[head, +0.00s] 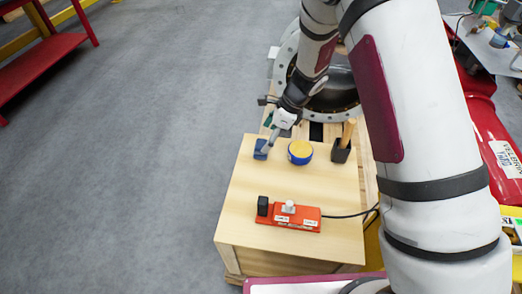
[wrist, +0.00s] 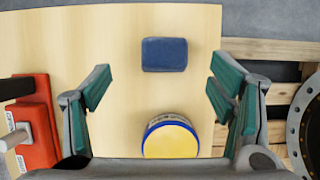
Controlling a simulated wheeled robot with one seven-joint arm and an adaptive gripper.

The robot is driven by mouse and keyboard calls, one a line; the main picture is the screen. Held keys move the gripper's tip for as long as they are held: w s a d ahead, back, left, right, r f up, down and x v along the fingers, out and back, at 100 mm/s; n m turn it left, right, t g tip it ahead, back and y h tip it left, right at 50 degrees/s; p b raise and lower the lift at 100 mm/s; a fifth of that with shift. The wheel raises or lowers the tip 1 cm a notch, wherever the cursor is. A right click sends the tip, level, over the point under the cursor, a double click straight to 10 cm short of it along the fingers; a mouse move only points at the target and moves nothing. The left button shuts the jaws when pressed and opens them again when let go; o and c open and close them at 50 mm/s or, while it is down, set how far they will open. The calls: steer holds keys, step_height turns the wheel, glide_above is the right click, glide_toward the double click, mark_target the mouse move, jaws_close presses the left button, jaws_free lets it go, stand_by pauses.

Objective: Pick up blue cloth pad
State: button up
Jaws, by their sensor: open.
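The blue cloth pad (wrist: 164,54) lies flat on the wooden table top, between and beyond my fingertips in the wrist view. In the head view the blue pad (head: 260,150) is near the table's far left edge, partly hidden by my gripper. My gripper (wrist: 157,88) is open and empty, with its green-padded fingers spread to either side of the pad. In the head view my gripper (head: 271,143) is close above the pad. I cannot tell the exact height between them.
A round yellow and blue tin (head: 300,152) stands right of the pad. A black holder with a wooden handle (head: 343,145) is farther right. A red box with switches (head: 290,216) lies nearer. A metal flanged ring (head: 287,60) is behind the table. The table's middle is bare.

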mark_target(263, 143)
steer(key=shift+w+b+x, duration=0.15)
steer(key=shift+b+x, duration=0.4)
steer(key=shift+x, duration=1.2)
steer(key=shift+w+b+x, duration=0.15)
steer(key=shift+b+x, duration=0.4)
steer(key=shift+x, duration=1.15)
steer(key=shift+d, duration=0.1)
steer(key=shift+c, duration=0.3)
steer(key=c, duration=1.2)
